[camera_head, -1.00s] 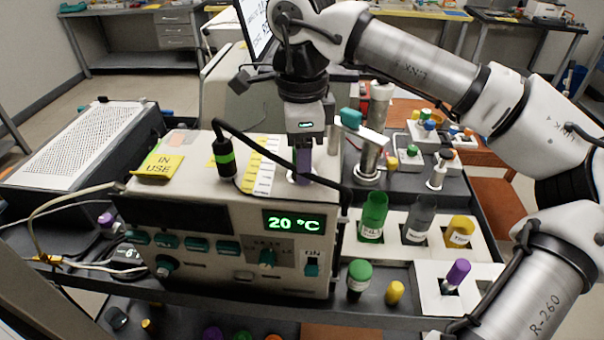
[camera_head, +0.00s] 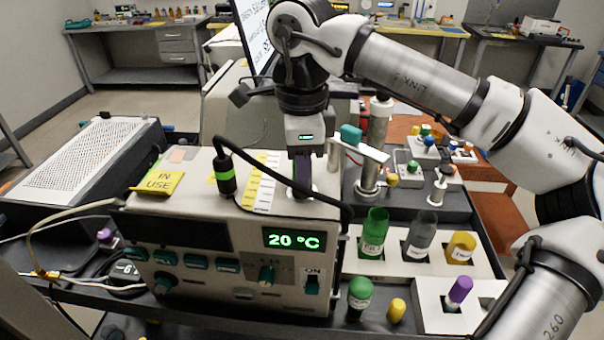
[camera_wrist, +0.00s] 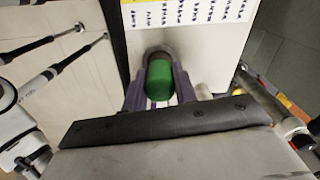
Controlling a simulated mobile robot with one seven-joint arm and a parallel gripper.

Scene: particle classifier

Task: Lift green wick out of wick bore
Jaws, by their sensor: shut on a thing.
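The green wick (camera_wrist: 159,80) shows in the wrist view as a rounded green cylinder between my two purple-grey fingers. My gripper (camera_wrist: 160,92) is shut on it. A dark round opening, the wick bore (camera_wrist: 158,52), shows just behind the wick at the instrument's pale top. I cannot tell how deep the wick's lower end sits in it. In the head view my gripper (camera_head: 302,190) points down over the back right of the beige instrument's top (camera_head: 200,205). The fingers hide the wick there.
A black cable with a green-banded plug (camera_head: 225,172) arches beside my gripper on the instrument. A teal-handled metal post (camera_head: 368,178) stands close right. Green, grey and yellow vials stand in a white rack (camera_head: 402,262). A perforated box (camera_head: 85,160) lies left.

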